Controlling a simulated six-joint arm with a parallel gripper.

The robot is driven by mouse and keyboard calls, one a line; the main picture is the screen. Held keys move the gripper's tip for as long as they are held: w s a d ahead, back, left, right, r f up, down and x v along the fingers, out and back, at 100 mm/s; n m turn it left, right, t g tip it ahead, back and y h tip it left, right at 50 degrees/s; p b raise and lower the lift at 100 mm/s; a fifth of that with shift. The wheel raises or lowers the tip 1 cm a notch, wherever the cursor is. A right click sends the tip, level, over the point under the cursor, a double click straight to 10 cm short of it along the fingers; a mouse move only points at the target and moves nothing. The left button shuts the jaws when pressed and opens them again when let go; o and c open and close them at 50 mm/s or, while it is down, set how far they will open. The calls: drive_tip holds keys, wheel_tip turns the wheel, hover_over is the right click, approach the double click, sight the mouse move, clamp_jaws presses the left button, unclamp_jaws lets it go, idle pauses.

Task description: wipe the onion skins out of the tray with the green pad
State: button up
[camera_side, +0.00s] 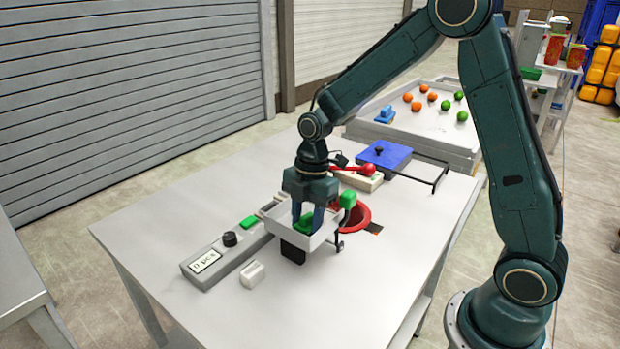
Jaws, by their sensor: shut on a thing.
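My gripper (307,217) points down into the white tray (321,240) near the middle of the table. It is shut on the green pad (304,222), which shows between and beside the blue fingers, low inside the tray. The tray sits raised on a black block (293,254). I cannot make out any onion skins; the tray's floor is mostly hidden by its wall, the fingers and the pad.
A blue panel (388,156) and a red-knobbed lever (368,170) stand behind. The table's front is clear.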

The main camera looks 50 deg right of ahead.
drive_tip(key=shift+d, duration=2.4)
drive_tip(key=shift+w, duration=0.1)
drive_tip(key=shift+w+r, duration=0.1)
drive_tip(key=shift+w, duration=0.85)
drive_tip(key=shift+a, duration=0.1)
drive_tip(key=shift+a, duration=2.35)
drive_tip(key=shift+d, duration=0.15)
drive_tip(key=shift+s+d+f, duration=0.1)
drive_tip(key=shift+d+f, duration=0.1)
drive_tip(key=shift+d, duration=1)
drive_tip(key=shift+d+f, duration=0.15)
drive_tip(key=shift+d, duration=1)
